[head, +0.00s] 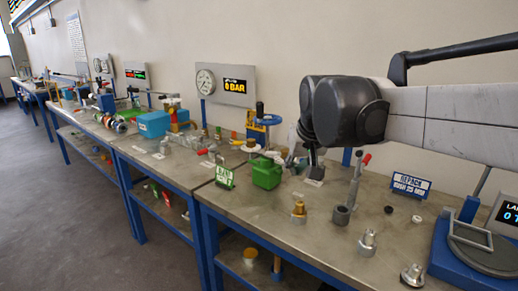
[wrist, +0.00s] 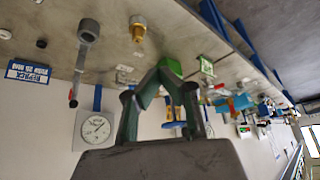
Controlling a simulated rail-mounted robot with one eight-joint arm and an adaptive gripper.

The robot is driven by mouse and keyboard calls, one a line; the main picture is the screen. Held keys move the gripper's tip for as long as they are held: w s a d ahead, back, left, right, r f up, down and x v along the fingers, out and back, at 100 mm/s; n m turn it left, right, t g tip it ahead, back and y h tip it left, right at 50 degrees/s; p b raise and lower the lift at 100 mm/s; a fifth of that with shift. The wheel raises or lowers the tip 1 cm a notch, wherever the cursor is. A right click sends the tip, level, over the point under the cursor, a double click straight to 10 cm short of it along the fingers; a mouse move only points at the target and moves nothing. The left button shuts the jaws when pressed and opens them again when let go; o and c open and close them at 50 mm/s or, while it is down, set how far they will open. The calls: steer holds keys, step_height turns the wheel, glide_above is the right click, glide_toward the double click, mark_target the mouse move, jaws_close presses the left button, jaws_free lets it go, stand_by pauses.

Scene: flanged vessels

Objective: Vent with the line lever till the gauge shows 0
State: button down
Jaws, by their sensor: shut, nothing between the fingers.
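A round dial gauge (head: 206,81) is on a wall panel at the back. A display (head: 235,87) beside it shows one digit, 0 or 6, and BAR. The gauge also shows upside down in the wrist view (wrist: 97,128); its needle is too small to read. A red-tipped lever (head: 361,173) rises from a grey fitting (head: 342,214). It also shows in the wrist view (wrist: 76,85). Another red-tipped handle (head: 204,152) lies farther left. I cannot tell which is the line lever. My gripper (wrist: 163,80) is shut and empty, apart from both; my arm partly hides it in the head view (head: 313,170).
A green box (head: 267,173), a green sign (head: 224,176) and a blue handwheel (head: 266,120) stand left of my gripper. Brass and steel fittings (head: 298,210) stand near the front edge. A REPACK sign (head: 410,186) is at the right. Bare bench (head: 265,215) shows at the front.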

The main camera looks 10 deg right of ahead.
steer(key=w+d+r+p, duration=0.2)
steer(key=w+r, duration=0.1)
steer(key=w, duration=0.4)
steer(key=w+d+r+p, duration=0.1)
steer(key=w+d+r, duration=0.15)
steer(key=w, duration=0.45)
steer(key=w+d+f+m+g+p, duration=0.1)
steer(key=w+d+f+p, duration=0.15)
steer(key=w+d, duration=0.6)
steer(key=w+d+f+m+g+p, duration=0.1)
steer(key=w+d+p, duration=0.25)
steer(key=w, duration=1.05)
steer(key=w+d+f+m+h+p, duration=0.1)
steer(key=w+d+f+p, duration=0.5)
steer(key=f, duration=0.3)
step_height(320, 180, down, 11)
steer(key=b, duration=0.4)
steer(key=shift+w+b, duration=0.35)
steer(key=shift+w, duration=0.05)
steer(key=shift+d, duration=0.1)
